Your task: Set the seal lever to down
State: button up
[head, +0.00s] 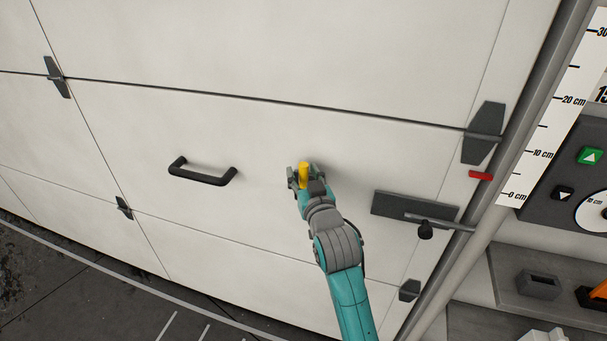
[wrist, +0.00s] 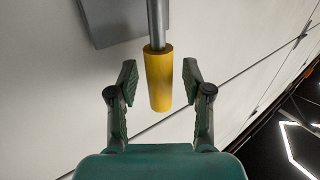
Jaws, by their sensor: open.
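The yellow-gripped lever, which I take to be the seal lever (wrist: 158,80), has a grey metal rod running from a dark grey plate (wrist: 104,20) on the pale door. My gripper (wrist: 160,72) is open, with one finger on each side of the yellow grip and a visible gap on both sides in the wrist view. In the head view my gripper (head: 304,172) is in front of the door, with the yellow grip (head: 304,173) showing between its fingers. There my gripper hides the rod and plate.
A black door handle (head: 203,173) is left of my gripper. A dark plate (head: 390,203) with a bar and black knob (head: 425,231) is to the right. Further right are a red marker (head: 481,176), a centimetre scale (head: 550,125) and a control panel (head: 548,212).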

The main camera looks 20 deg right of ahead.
grip_shut()
jog(key=shift+w+a, duration=0.1)
jog(key=shift+a, duration=0.05)
jog(key=shift+w+a+n+g, duration=0.4)
jog(key=shift+a+n+g, duration=0.15)
jog(key=shift+n, duration=0.15)
jog(key=shift+w+a+f+n+g+h, duration=0.65)
jog(key=shift+w+a+f+n+g, duration=0.1)
jog(key=shift+a+f+n+g, duration=0.45)
jog(key=shift+w+a+f+n+g+h, duration=0.75)
jog(key=shift+a+f+n+g, duration=0.2)
jog(key=shift+n, duration=0.4)
jog(key=shift+w+a+f+n+g+h, duration=0.6)
jog(key=shift+w+a+f+n+g, duration=0.15)
jog(key=shift+a+f+n+g, duration=0.35)
jog(key=shift+d+f+n, duration=0.1)
jog(key=shift+f+n, duration=0.05)
jog(key=shift+n, duration=0.1)
